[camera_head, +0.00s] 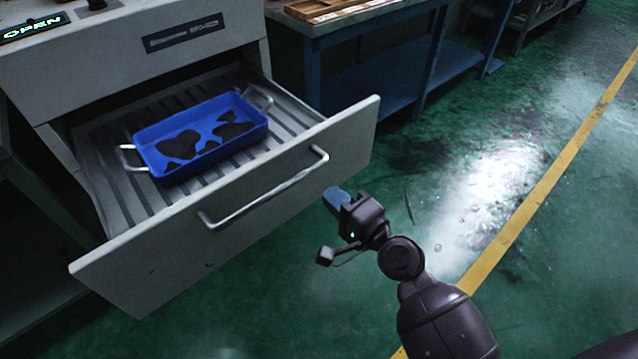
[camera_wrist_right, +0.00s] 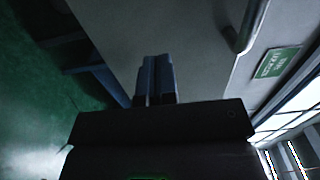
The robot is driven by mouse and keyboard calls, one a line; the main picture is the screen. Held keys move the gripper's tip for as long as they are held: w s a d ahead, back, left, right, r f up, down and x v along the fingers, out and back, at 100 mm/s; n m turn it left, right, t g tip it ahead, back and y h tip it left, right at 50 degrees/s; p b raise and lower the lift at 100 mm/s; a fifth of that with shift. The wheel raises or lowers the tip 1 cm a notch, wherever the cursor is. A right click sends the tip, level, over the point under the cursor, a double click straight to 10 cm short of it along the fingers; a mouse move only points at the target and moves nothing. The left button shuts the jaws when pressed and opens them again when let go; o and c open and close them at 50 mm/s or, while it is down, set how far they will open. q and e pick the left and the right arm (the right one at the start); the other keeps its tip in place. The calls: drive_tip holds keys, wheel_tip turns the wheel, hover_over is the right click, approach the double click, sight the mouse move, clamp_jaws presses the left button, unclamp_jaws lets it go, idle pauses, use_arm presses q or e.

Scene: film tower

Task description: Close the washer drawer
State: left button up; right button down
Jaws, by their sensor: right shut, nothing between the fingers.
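The washer drawer (camera_head: 140,268) is pulled well out of the white washer (camera_head: 150,50) in the head view. Its white front has a metal bar handle (camera_head: 270,190). A blue tray (camera_head: 200,135) with dark patches and metal side handles sits on the drawer's slatted floor. My right gripper (camera_head: 335,198) is shut and empty, in front of the drawer front near the right end of the handle. In the right wrist view its fingers (camera_wrist_right: 155,78) point at the drawer front (camera_wrist_right: 165,30), with the handle (camera_wrist_right: 245,28) to the right. Contact cannot be told. My left gripper is not in view.
A blue workbench (camera_head: 380,80) with a wooden tray (camera_head: 335,8) on top stands to the right of the washer. A lit "OPEN" sign (camera_head: 32,28) is on the washer top. The green floor (camera_head: 470,150) with a yellow line (camera_head: 550,180) is clear at right.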

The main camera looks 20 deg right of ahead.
sight(311, 178)
drive_tip(key=x, duration=0.3)
drive_tip(key=shift+w+a+f, duration=0.1)
drive_tip(key=shift+w, duration=0.05)
drive_tip(key=shift+w+a, duration=0.2)
drive_tip(key=shift+w, duration=0.4)
